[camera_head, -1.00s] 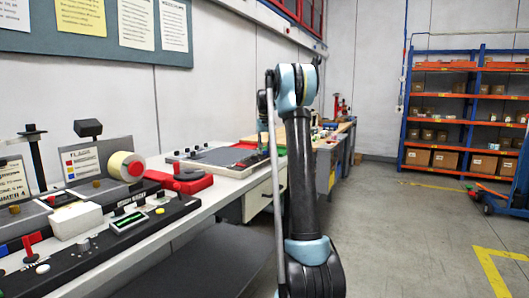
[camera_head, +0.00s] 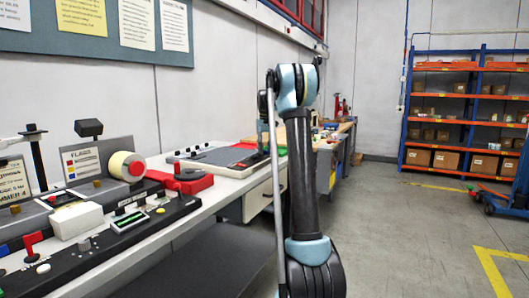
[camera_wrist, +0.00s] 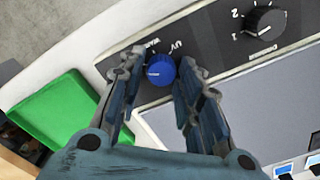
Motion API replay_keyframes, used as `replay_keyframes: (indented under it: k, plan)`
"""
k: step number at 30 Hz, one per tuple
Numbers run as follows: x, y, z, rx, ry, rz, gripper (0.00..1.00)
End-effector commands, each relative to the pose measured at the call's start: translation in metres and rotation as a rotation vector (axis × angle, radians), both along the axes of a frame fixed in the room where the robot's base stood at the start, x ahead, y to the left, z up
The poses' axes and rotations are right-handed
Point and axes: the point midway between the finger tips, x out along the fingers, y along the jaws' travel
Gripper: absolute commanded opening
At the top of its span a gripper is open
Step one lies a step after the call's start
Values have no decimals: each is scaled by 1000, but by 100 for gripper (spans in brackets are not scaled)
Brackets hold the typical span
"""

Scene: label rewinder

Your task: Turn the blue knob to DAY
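The blue knob (camera_wrist: 160,71) sits on a dark control panel strip (camera_wrist: 205,50) in the wrist view. A pale mark shows on the knob's face. My gripper (camera_wrist: 157,82) is open, with one finger on each side of the knob; the left finger and the right finger both look apart from it, though contact is hard to judge. In the head view my arm hides much of the area around the gripper, and the blue knob cannot be made out there.
A black numbered knob (camera_wrist: 266,21) is on the same panel, to the upper right. A green tray (camera_wrist: 58,108) lies left of the panel. In the head view, the workbench holds a label roll (camera_head: 126,166), a red part (camera_head: 186,182) and a black control box (camera_head: 130,222).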

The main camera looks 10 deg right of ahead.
Motion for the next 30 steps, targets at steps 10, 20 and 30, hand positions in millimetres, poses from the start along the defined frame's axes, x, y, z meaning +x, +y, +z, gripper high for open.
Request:
replay_keyframes:
  k: [10, 20, 30]
  plan:
    - [0, -1, 0, 0, 1, -1, 44]
    - [0, 0, 35, 0, 1, -1, 44]
    - [2, 0, 94, 0, 2, -1, 44]
